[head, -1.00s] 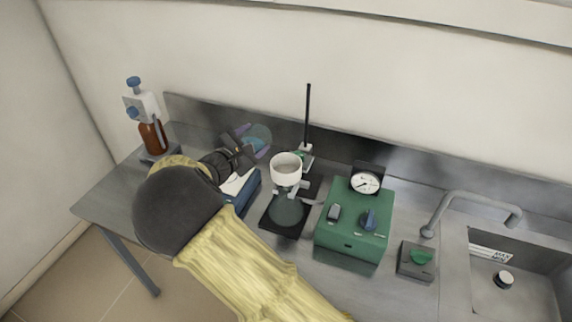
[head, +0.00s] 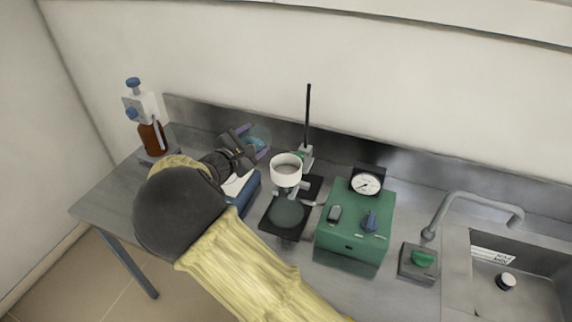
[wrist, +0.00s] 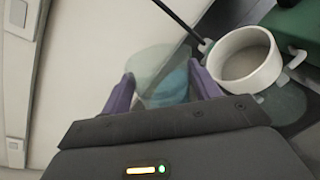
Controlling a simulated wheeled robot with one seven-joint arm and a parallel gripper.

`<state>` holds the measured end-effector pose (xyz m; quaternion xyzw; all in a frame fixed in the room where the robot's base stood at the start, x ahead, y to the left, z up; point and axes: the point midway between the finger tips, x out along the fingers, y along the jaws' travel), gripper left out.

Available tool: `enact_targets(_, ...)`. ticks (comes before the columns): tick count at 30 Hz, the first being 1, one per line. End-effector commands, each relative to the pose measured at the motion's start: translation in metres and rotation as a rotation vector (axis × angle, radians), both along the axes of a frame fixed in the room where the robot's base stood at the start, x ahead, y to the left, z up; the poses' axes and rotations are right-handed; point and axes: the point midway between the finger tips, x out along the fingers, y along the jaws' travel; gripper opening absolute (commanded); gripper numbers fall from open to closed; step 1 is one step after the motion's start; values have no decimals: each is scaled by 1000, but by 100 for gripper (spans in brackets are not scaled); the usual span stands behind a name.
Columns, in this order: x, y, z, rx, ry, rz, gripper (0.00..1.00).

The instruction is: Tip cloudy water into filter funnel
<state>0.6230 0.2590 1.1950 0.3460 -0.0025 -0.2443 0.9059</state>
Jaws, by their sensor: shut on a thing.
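My gripper (head: 250,144) is shut on a clear beaker (head: 262,136) with bluish liquid low inside. In the wrist view the beaker (wrist: 160,72) sits between the two purple fingertips, held near the back wall to the left of the funnel. The white filter funnel (head: 286,171) stands upright on a flask (head: 287,213) on the black stand base. The funnel also shows at the right of the wrist view (wrist: 246,60), close to the beaker but apart from it. A greyish disc lies in the funnel.
A green pump box (head: 355,228) with a gauge stands right of the flask. The stand's black rod (head: 308,118) rises behind the funnel. A brown dispenser bottle (head: 152,138) is at the left, a blue box (head: 246,190) under my arm, a sink (head: 515,285) at the far right.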

Motion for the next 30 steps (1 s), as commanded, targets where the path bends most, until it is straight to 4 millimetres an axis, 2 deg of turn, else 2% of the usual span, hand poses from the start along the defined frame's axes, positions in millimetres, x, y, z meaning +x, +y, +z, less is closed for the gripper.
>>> enact_targets(30,0,-1,0,52,-20,0,15)
